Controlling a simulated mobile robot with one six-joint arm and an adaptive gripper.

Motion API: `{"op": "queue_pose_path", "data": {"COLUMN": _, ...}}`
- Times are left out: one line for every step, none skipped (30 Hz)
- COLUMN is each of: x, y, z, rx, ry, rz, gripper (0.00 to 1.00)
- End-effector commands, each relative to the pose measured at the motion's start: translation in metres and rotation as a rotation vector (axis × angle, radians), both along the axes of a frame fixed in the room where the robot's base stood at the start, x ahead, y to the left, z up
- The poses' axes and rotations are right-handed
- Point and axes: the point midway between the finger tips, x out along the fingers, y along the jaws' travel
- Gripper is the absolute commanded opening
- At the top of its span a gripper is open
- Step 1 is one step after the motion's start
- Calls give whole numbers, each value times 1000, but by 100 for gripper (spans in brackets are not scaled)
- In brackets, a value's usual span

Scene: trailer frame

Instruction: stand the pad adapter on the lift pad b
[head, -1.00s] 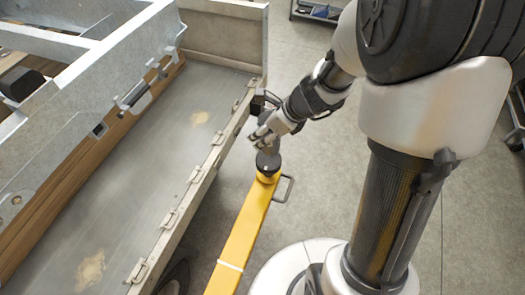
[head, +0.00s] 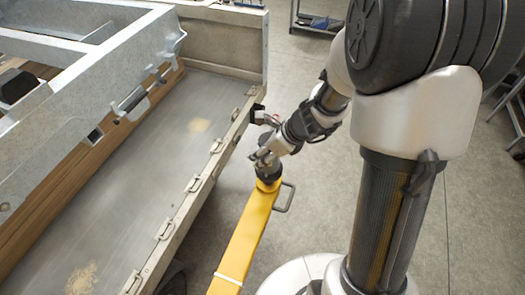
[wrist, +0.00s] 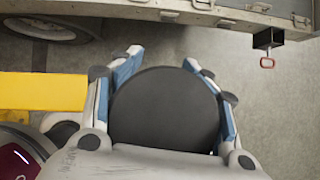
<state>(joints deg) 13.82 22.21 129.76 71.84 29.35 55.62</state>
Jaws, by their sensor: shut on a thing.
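My gripper (head: 263,158) is at the far end of the yellow lift arm (head: 243,238) in the head view. In the wrist view my gripper (wrist: 168,88) has its fingers on both sides of a dark round thing, the pad adapter (wrist: 165,110), and is shut on it. Dark round parts (head: 268,171) show just under the fingers at the yellow arm's end, where lift pad b sits. I cannot tell adapter from pad there, or whether they touch. The adapter hides the pad in the wrist view, where the yellow arm (wrist: 40,91) ends at the left.
The trailer side wall with latches (head: 192,185) runs close along the left of the lift arm. A black bracket (head: 257,115) on its corner is near my gripper. A metal loop handle (head: 284,198) sticks out right of the yellow arm. Open floor (head: 320,215) lies to the right.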

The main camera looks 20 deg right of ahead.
Motion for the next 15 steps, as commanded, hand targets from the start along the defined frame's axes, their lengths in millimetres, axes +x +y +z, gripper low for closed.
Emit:
{"op": "queue_pose_path", "data": {"x": 1, "y": 0, "z": -2, "rx": 0, "ry": -2, "rz": 0, "gripper": 0}}
{"op": "queue_pose_path", "data": {"x": 0, "y": 0, "z": -2, "rx": 0, "ry": 0, "rz": 0, "gripper": 51}}
{"op": "queue_pose_path", "data": {"x": 0, "y": 0, "z": -2, "rx": 0, "ry": 0, "rz": 0, "gripper": 54}}
{"op": "queue_pose_path", "data": {"x": 0, "y": 0, "z": -1, "rx": 0, "ry": 0, "rz": 0, "gripper": 56}}
{"op": "queue_pose_path", "data": {"x": 0, "y": 0, "z": -1, "rx": 0, "ry": 0, "rz": 0, "gripper": 58}}
{"op": "queue_pose_path", "data": {"x": 0, "y": 0, "z": -1, "rx": 0, "ry": 0, "rz": 0, "gripper": 60}}
{"op": "queue_pose_path", "data": {"x": 0, "y": 0, "z": -1, "rx": 0, "ry": 0, "rz": 0, "gripper": 62}}
{"op": "queue_pose_path", "data": {"x": 0, "y": 0, "z": -1, "rx": 0, "ry": 0, "rz": 0, "gripper": 64}}
{"op": "queue_pose_path", "data": {"x": 0, "y": 0, "z": -1, "rx": 0, "ry": 0, "rz": 0, "gripper": 67}}
{"op": "queue_pose_path", "data": {"x": 0, "y": 0, "z": -1, "rx": 0, "ry": 0, "rz": 0, "gripper": 69}}
{"op": "queue_pose_path", "data": {"x": 0, "y": 0, "z": -2, "rx": 0, "ry": 0, "rz": 0, "gripper": 71}}
{"op": "queue_pose_path", "data": {"x": 0, "y": 0, "z": -1, "rx": 0, "ry": 0, "rz": 0, "gripper": 72}}
{"op": "queue_pose_path", "data": {"x": 0, "y": 0, "z": -1, "rx": 0, "ry": 0, "rz": 0, "gripper": 72}}
{"op": "queue_pose_path", "data": {"x": 0, "y": 0, "z": -2, "rx": 0, "ry": 0, "rz": 0, "gripper": 72}}
{"op": "queue_pose_path", "data": {"x": 0, "y": 0, "z": -2, "rx": 0, "ry": 0, "rz": 0, "gripper": 72}}
